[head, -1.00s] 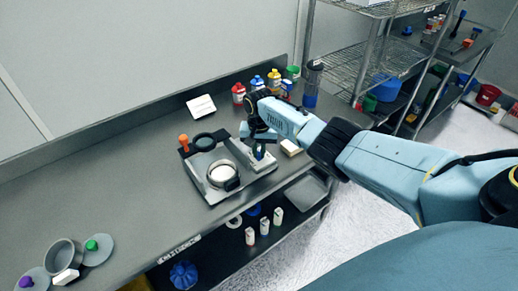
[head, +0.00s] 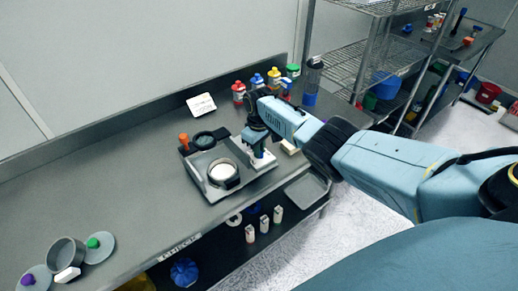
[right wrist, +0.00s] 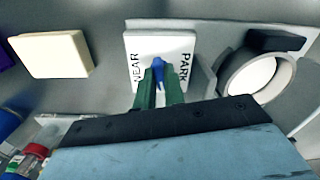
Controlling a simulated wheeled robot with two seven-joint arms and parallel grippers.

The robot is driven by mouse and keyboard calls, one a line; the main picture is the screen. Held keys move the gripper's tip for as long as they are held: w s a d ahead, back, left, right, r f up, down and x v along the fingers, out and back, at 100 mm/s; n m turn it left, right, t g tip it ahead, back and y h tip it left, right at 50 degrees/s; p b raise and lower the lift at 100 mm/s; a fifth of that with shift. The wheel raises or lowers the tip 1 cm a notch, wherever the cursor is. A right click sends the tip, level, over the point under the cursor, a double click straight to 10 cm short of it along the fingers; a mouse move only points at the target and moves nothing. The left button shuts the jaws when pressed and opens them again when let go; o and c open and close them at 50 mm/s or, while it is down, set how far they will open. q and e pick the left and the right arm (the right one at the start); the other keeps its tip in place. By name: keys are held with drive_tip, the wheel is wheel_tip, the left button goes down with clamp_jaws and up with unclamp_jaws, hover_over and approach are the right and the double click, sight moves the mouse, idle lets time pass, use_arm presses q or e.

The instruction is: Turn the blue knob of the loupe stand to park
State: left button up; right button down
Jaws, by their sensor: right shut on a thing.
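The loupe stand (head: 210,193) is a grey base on the bench with a round white-centred ring (head: 222,173), a dark ring and an orange knob (head: 183,138). At its right end is a white plate (head: 264,163), which in the right wrist view (right wrist: 172,43) reads NEAR on the left and PARK on the right. The blue knob (right wrist: 158,66) stands at this plate, between the green fingers of my right gripper (right wrist: 159,75). My right gripper (head: 258,149) is shut on the knob. The fingers partly hide it. My left gripper is out of view.
Bottles with coloured caps (head: 256,80) and a white card (head: 201,105) stand behind the stand. A cream block (right wrist: 52,54) lies beside the plate. A metal pot (head: 67,252) and lids are at the front left. The bench between is clear.

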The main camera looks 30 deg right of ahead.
drive_tip(key=n, duration=0.3)
drive_tip(key=shift+w+n, duration=0.1)
drive_tip(key=shift+n, duration=0.3)
drive_tip(key=n, duration=0.3)
drive_tip(key=shift+n, duration=0.3)
drive_tip(key=n, duration=0.3)
drive_tip(key=shift+n+b, duration=0.4)
drive_tip(key=shift+r+n, duration=0.1)
drive_tip(key=shift+n, duration=2)
drive_tip(key=shift+b, duration=0.3)
drive_tip(key=c, duration=1.5)
unclamp_jaws()
wheel_tip(320, 180, up, 13)
drive_tip(key=shift+r+p, duration=0.2)
drive_tip(key=shift+p, duration=0.4)
